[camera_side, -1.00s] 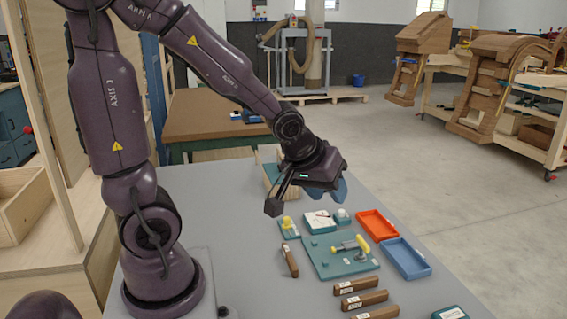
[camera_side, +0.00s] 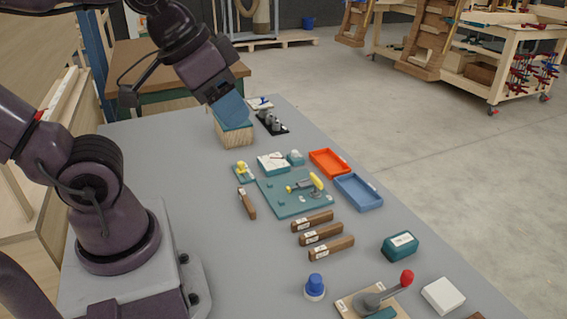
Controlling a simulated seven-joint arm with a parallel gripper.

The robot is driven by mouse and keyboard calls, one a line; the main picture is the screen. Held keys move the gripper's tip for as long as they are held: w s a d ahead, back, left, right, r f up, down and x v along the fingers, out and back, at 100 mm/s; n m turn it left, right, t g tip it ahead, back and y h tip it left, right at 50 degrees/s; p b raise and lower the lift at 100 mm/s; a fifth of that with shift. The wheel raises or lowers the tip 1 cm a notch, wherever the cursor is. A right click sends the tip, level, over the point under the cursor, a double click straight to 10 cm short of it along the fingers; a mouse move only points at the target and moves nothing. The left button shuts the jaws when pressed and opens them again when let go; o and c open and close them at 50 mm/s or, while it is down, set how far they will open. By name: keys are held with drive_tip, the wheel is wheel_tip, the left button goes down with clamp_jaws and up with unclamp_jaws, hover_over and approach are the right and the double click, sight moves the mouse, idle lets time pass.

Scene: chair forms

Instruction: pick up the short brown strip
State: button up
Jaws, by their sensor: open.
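Several brown strips with white labels lie on the grey table. One brown strip (camera_side: 247,203) lies alone left of the teal board, pointing roughly away from the camera. Three others lie side by side in front of the board: a far strip (camera_side: 314,220), a middle strip (camera_side: 322,233) and a near strip (camera_side: 333,248). The labels are too small to read, so I cannot tell which is the short one. My gripper (camera_side: 231,112), with blue fingers, is open at a teal-topped wooden block (camera_side: 236,136), well behind the strips. Whether it touches the block is unclear.
A teal board (camera_side: 292,205) holds a yellow-handled clamp. An orange tray (camera_side: 329,163) and a blue tray (camera_side: 358,192) stand to its right. A blue-capped bottle (camera_side: 315,287), a red-knobbed lever (camera_side: 385,295) and a teal box (camera_side: 400,246) stand nearer.

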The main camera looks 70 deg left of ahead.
drive_tip(key=g, duration=0.6)
hover_over(313, 217)
wheel_tip(313, 217, down, 22)
wheel_tip(313, 217, down, 7)
drive_tip(key=shift+d+r, duration=0.1)
drive_tip(key=shift+f, duration=2.85)
clamp_jaws()
